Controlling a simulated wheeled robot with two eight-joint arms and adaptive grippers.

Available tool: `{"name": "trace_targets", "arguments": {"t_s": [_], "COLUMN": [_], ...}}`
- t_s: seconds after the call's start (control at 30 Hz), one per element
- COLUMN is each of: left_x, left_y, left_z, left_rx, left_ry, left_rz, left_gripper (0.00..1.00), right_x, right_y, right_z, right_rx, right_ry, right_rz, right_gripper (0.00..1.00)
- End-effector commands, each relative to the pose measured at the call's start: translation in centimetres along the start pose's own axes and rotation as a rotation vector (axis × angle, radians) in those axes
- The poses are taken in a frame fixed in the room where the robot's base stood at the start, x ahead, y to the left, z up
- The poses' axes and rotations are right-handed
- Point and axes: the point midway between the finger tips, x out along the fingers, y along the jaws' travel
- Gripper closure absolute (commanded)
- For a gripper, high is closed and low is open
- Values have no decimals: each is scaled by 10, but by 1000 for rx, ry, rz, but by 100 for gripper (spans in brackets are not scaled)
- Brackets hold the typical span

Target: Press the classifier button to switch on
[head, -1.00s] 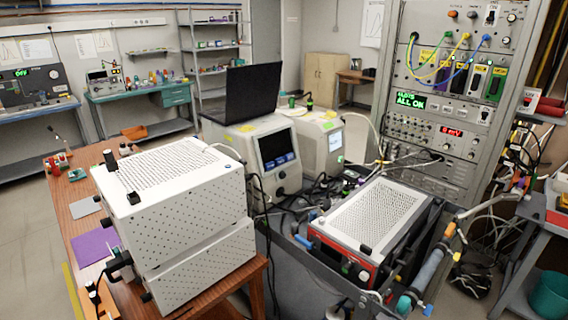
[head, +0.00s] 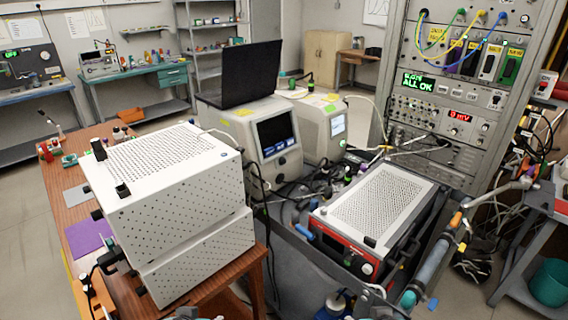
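No classifier button can be made out for certain. Several instruments are in view, and none carries a label I can read as the classifier. A stack of two white perforated boxes (head: 185,225) stands on the wooden table. Its front faces left, mostly turned away from me, with small black parts along that edge. A white instrument with a dark screen (head: 276,136) stands behind the stack, and a similar one (head: 326,130) is beside it. A red-fronted box with a perforated white top (head: 341,255) lies on the grey cart. Neither of my grippers can be identified.
A black laptop (head: 238,76) sits on the screen instrument. A tall grey rack (head: 450,146) with cables and a green "ALL OK" display stands at right. The wooden table (head: 60,185) has a purple mat (head: 88,237). Loose cables crowd the cart. Floor shows at left.

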Motion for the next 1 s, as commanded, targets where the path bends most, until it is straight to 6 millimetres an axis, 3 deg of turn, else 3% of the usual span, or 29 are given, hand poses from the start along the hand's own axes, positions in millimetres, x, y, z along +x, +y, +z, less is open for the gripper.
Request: {"name": "trace_targets", "arguments": {"t_s": [0.07, 0.23, 1.0], "left_x": [0, 0, 0], "left_y": [0, 0, 0], "left_z": [0, 0, 0], "left_rx": [0, 0, 0], "left_ry": [0, 0, 0], "left_rz": [0, 0, 0], "left_gripper": [60, 100, 100], "right_x": [0, 0, 0], "right_y": [0, 0, 0], "right_z": [0, 0, 0], "right_rx": [0, 0, 0], "right_ry": [0, 0, 0], "right_rz": [0, 0, 0], "right_gripper": [60, 60, 60]}}
